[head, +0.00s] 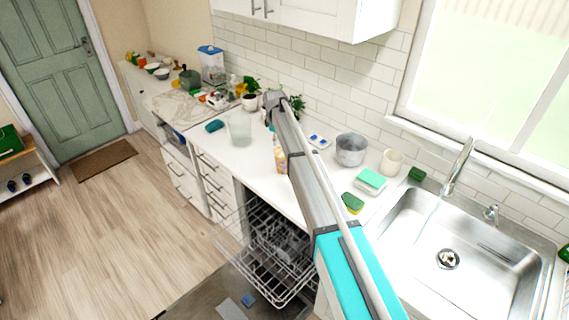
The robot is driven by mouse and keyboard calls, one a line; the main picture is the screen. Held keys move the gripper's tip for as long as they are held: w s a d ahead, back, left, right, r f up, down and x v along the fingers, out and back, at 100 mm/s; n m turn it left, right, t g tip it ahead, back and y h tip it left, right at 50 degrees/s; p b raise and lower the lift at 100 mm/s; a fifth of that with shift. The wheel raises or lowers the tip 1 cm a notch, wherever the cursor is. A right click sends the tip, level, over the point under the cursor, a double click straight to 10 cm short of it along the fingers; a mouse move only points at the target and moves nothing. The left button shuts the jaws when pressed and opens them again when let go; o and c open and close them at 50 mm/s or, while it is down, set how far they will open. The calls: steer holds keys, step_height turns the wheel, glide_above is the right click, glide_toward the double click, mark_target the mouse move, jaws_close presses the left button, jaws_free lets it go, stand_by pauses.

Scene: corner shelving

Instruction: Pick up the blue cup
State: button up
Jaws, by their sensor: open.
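A small dark teal-blue object (214,126) lies on the white counter (215,145), left of a translucent container. It is too small to tell whether it is the blue cup, and no other clear blue cup shows. My arm reaches up across the middle of the view, over the counter, and ends in a dark joint near the plants. My gripper's fingers do not show; the arm may hide them. The arm also covers part of the counter behind it.
The translucent container (239,128), a bottle (280,158), a metal pot (350,149) and a cream cup (391,163) stand on the counter. Sponges lie by the sink (420,240). The dishwasher rack (262,262) is pulled out below.

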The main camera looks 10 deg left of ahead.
mark_target(279, 161)
steer(key=shift+w+d+f+b, duration=0.1)
steer(key=shift+w+f+b, duration=0.1)
steer(key=shift+f+b, duration=1.8)
steer(key=shift+w+f+b, duration=0.2)
steer(key=shift+f+b, duration=1.65)
steer(key=shift+f, duration=0.2)
steer(key=shift+f, duration=0.1)
steer(key=f+b, duration=0.5)
steer(key=shift+w, duration=0.25)
jaws_close()
